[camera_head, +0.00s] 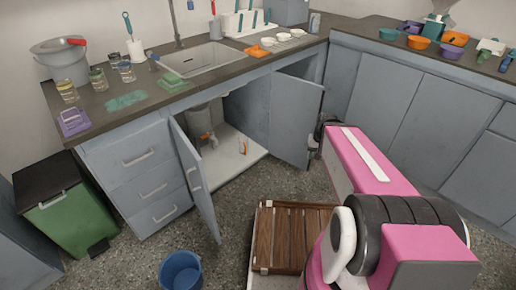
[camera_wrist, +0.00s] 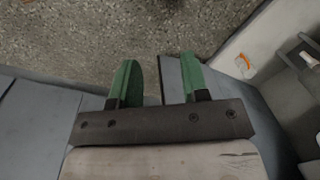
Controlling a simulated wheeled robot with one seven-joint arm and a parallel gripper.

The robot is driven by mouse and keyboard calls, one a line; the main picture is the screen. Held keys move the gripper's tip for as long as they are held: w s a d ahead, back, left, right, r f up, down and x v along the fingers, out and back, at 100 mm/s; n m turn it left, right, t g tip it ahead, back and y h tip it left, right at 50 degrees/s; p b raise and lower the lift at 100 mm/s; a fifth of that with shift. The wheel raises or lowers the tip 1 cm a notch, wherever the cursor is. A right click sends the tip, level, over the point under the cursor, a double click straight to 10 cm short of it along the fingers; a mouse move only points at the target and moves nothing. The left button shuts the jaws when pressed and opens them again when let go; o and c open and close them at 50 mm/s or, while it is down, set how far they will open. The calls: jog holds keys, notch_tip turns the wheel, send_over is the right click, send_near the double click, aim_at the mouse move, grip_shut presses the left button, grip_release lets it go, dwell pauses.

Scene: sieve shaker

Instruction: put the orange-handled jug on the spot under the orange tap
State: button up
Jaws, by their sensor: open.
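My gripper (camera_wrist: 158,78) is open, its two green fingers apart with nothing between them, over the grey speckled floor. I cannot make out a jug with an orange handle or an orange tap for sure in either view. Small orange items stand in the open cupboard under the sink: one (camera_head: 243,146) near the right of its white base, others by a grey cylinder at the left. An orange item (camera_wrist: 243,62) also shows on a white surface in the wrist view, right of my gripper and apart from it. In the head view my pink arm reaches towards the right cupboard door.
The cupboard's left door (camera_head: 193,180) and right door (camera_head: 292,120) stand open. The counter (camera_head: 140,88) holds a sink, glass jars and a grey bucket (camera_head: 68,66).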

jog(key=w+a+f+m+t+y, duration=0.5)
jog(key=w+a+f+m+y, duration=0.95)
jog(key=w+a+f, duration=1.2)
jog(key=w+a+f+m+t+h, duration=0.1)
jog(key=w+a+f+m+t, duration=0.1)
jog(key=w+f+m+t, duration=0.65)
jog(key=w+a+g, duration=0.1)
jog(key=a, duration=0.1)
jog(key=w+a+f+m, duration=0.1)
jog(key=w+a, duration=0.1)
jog(key=a, duration=0.1)
jog(key=w+a+f+g, duration=0.1)
jog(key=w+a, duration=0.1)
jog(key=a, duration=0.1)
jog(key=shift+w+a+m+g, duration=0.1)
jog(key=shift+a+m+g, duration=0.15)
jog(key=shift+m+g, duration=0.15)
grip_shut()
